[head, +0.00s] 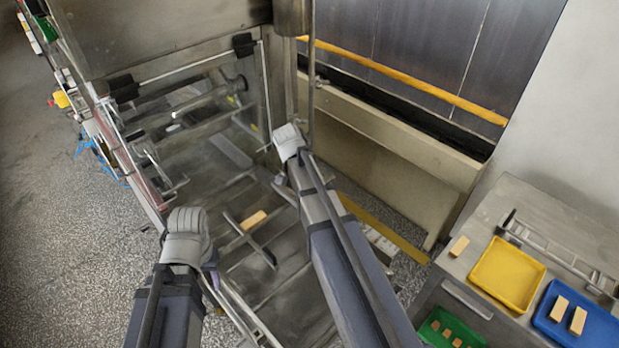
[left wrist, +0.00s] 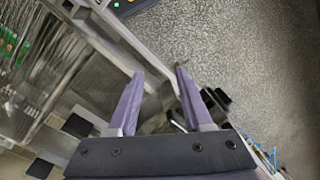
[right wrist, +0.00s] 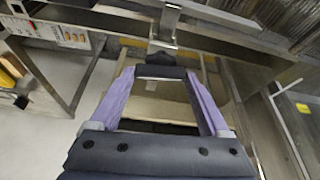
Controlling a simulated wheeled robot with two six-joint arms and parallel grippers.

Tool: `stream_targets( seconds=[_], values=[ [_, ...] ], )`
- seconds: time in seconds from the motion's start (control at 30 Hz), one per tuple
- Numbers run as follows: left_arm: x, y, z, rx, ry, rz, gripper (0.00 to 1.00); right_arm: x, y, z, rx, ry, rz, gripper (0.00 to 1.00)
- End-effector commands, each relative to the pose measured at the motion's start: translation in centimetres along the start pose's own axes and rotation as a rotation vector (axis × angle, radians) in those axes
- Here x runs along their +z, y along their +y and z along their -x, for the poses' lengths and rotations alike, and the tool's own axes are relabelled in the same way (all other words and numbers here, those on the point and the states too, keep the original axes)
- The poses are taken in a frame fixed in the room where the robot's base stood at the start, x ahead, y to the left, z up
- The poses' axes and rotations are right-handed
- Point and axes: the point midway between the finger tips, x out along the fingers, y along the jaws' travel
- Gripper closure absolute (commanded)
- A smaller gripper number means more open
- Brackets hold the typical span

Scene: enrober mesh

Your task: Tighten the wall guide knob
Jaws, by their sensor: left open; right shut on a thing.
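My right gripper (right wrist: 160,68) is shut on a black part (right wrist: 160,73) at the end of a metal bracket (right wrist: 167,28). I cannot tell whether this part is the wall guide knob. My left gripper (left wrist: 160,72) is open, with nothing between its fingers. A black knob-like part (left wrist: 217,98) shows just beside its right finger, outside the jaws. In the head view the left wrist (head: 187,235) is over the near left edge of the conveyor frame. The right wrist (head: 288,143) is at its right side. Both sets of fingertips are hidden there.
A wafer-coloured bar (head: 253,219) lies on the mesh belt. Black blocks (head: 123,88) sit on the machine's rails. At right, a cabinet holds a yellow tray (head: 507,273) and a blue tray (head: 575,320) with bars. A green bin (head: 450,330) is below.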

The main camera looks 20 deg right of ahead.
Motion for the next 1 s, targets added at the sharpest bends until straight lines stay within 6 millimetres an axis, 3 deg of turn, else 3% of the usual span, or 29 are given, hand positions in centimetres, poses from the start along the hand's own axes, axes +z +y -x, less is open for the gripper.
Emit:
stream_targets(
  seconds=[0.37, 0.87, 0.9, 1.0],
  values=[
    [0.0, 0.0, 0.01, 0.0, 0.0, 0.0, 0.5, -0.05, -0.12, -0.02, 0.049, -0.001, -0.124, 0.76],
    [0.0, 0.0, 0.0, 0.0, 0.0, 0.0, 0.5, -0.01, -0.09, -0.01, 0.055, -0.001, -0.138, 0.76],
    [0.0, 0.0, 0.0, 0.0, 0.0, 0.0, 0.5, -0.01, -0.09, -0.01, 0.055, -0.001, -0.137, 0.19],
    [0.0, 0.0, 0.0, 0.0, 0.0, 0.0, 0.5, -0.01, -0.09, -0.01, 0.055, -0.001, -0.137, 0.08]
  ],
)
